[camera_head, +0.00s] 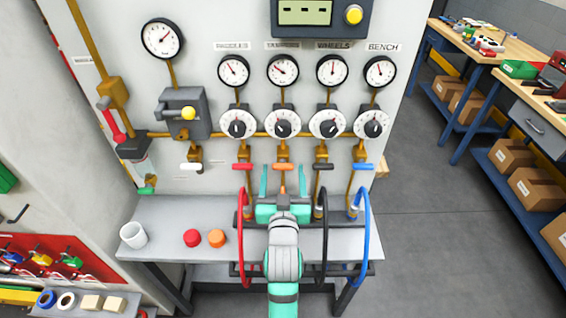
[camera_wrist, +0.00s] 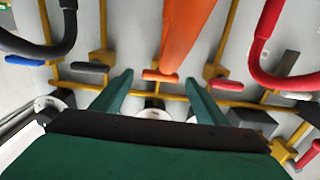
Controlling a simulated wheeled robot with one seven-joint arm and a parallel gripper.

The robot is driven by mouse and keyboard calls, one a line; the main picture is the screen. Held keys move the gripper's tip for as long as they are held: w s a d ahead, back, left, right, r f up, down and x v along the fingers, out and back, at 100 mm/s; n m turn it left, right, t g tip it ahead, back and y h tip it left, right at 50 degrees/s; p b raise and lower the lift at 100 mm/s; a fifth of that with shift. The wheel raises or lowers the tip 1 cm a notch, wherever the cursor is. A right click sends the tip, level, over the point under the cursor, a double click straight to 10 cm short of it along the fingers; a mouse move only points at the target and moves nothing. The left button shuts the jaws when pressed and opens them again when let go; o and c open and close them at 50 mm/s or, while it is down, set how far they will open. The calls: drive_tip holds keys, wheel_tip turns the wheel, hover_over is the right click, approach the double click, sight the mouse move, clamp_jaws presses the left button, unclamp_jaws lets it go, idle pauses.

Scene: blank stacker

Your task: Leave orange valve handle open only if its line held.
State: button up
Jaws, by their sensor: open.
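The orange valve handle (camera_head: 283,167) lies crosswise on its brass line, second from left in the row of handles. It also shows in the wrist view (camera_wrist: 160,76). My gripper (camera_head: 283,180) is open in front of it. In the wrist view my gripper (camera_wrist: 158,86) has one green finger on each side of the orange handle, with gaps and nothing held. The gauge (camera_head: 283,69) above this line has its needle toward the upper left; its value is too small to read. A dial (camera_head: 283,123) sits below it. A large orange hose (camera_wrist: 185,35) hangs close to the wrist camera.
Red (camera_head: 242,166), black (camera_head: 322,166) and blue (camera_head: 362,166) handles flank the orange one. Red (camera_head: 243,240), black (camera_head: 324,235) and blue (camera_head: 365,235) hoses hang around my arm. A red cap (camera_head: 192,238), orange cap (camera_head: 216,238) and white cup (camera_head: 133,235) stand on the shelf (camera_head: 165,212).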

drive_tip(key=shift+s, duration=1.9)
drive_tip(key=s+f+g, duration=0.1)
drive_tip(key=s+f, duration=1.3)
drive_tip(key=s, duration=0.3)
drive_tip(key=s+f+g, duration=0.1)
drive_tip(key=s+f, duration=0.1)
drive_tip(key=s, duration=2.1)
drive_tip(key=shift+f+g, duration=0.25)
drive_tip(key=shift+g, duration=0.05)
